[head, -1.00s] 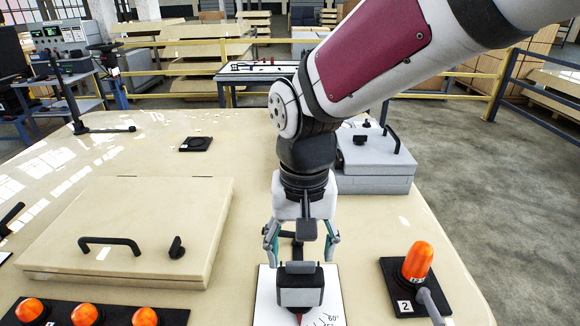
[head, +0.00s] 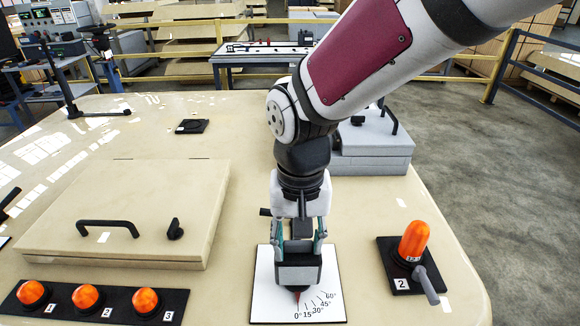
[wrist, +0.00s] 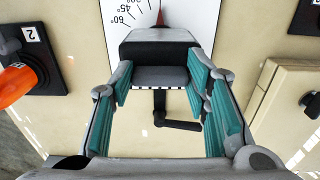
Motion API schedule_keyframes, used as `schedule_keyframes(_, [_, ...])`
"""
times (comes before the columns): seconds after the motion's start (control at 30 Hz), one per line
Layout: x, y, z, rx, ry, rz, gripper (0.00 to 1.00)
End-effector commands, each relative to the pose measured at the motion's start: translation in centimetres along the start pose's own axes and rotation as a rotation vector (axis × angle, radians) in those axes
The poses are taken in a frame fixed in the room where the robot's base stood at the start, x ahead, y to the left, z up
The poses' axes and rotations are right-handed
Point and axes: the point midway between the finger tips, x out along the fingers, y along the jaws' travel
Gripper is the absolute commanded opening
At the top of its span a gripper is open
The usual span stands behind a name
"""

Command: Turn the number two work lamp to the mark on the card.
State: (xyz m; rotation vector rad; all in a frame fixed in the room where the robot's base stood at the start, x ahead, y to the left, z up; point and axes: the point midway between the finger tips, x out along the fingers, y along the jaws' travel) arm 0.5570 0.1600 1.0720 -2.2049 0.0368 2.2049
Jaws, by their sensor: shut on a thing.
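The grey and black work lamp (head: 298,274) stands on a white card (head: 263,300) printed with angle ticks from 0° to 60°. Its red pointer (head: 298,296) points at about the 0° tick. It also shows in the wrist view (wrist: 160,50), with a black bent handle (wrist: 178,124) behind it. My gripper (head: 299,252) is above the card, its teal-padded fingers closed on the lamp's two sides. A black plate (head: 400,285) labelled 2, with an orange beacon (head: 414,240) and a grey lever, stands to the right. I cannot make out a separate target mark on the card.
A dark strip (head: 65,310) with three orange domes, numbered, lies at the front left. A large beige lidded panel (head: 60,225) with a black handle is behind it. A grey case (head: 372,160) stands behind my arm. The tabletop between card and right plate is clear.

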Motion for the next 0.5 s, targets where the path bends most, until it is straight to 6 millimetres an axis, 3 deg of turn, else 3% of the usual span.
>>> schedule_keyframes(0.27, [-0.09, 0.03, 0.06, -0.067, -0.001, 0.0, 0.15])
schedule_keyframes(0.5, [-0.15, 0.09, 0.1, -0.232, -0.001, 0.0, 0.15])
